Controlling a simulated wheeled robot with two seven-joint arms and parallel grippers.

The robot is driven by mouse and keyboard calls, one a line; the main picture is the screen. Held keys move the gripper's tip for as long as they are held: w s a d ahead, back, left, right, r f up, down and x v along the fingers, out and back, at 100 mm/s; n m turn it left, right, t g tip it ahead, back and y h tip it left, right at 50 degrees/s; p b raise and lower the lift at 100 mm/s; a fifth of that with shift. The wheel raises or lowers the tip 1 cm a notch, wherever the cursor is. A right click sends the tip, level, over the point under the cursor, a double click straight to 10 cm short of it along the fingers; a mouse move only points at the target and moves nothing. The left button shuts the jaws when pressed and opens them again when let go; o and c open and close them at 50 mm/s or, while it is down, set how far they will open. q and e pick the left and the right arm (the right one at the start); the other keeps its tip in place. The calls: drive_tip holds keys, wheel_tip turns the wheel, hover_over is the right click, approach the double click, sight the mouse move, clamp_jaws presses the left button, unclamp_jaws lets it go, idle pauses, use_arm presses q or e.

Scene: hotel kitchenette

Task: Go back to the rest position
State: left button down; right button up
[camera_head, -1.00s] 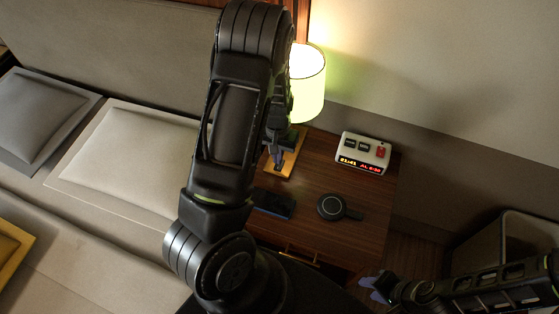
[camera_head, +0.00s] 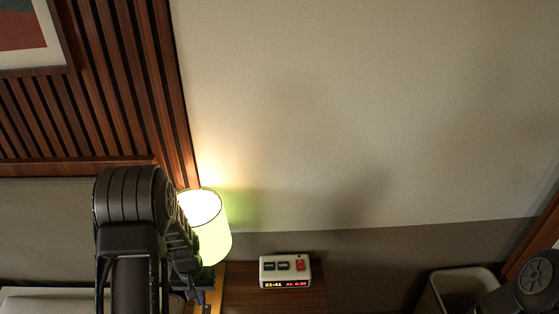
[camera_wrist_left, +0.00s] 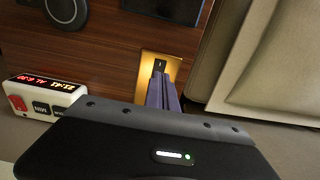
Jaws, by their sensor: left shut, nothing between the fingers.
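My left arm rises at the lower left of the head view. Its gripper (camera_head: 199,297) points down beside the lamp, over the nightstand.
A lit lamp (camera_head: 207,232) and a white alarm clock (camera_head: 285,271) stand on the wooden nightstand (camera_head: 245,293). The left wrist view shows a round black device (camera_wrist_left: 66,10) and a dark flat object (camera_wrist_left: 168,8). A bin (camera_head: 432,297) stands at right.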

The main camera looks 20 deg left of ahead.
use_arm(q)
drive_tip(key=shift+m+h, duration=0.6)
drive_tip(key=shift+h, duration=0.1)
drive_tip(key=s+d+f, duration=0.2)
drive_tip(key=d, duration=0.2)
drive_tip(key=s+d+f, duration=0.2)
drive_tip(key=d, duration=0.3)
drive_tip(key=s+d+f, duration=0.2)
drive_tip(key=d+f, duration=0.1)
drive_tip(key=d, duration=0.1)
drive_tip(key=shift+s+d, duration=0.15)
drive_tip(key=shift+d, duration=0.05)
drive_tip(key=shift+h, duration=0.7)
drive_tip(key=s+d, duration=0.1)
drive_tip(key=d, duration=0.1)
drive_tip(key=s+d, duration=0.2)
drive_tip(key=d, duration=0.1)
drive_tip(key=s+d+f, duration=0.1)
drive_tip(key=d, duration=0.2)
drive_tip(key=shift+s+d, duration=0.15)
drive_tip(key=shift+s, duration=0.25)
drive_tip(key=s+d+r+h, duration=0.1)
drive_tip(key=s+d, duration=0.3)
drive_tip(key=d, duration=0.3)
drive_tip(key=shift+r+m+t, duration=0.15)
drive_tip(key=shift+m+t, duration=0.15)
drive_tip(key=shift+s, duration=0.1)
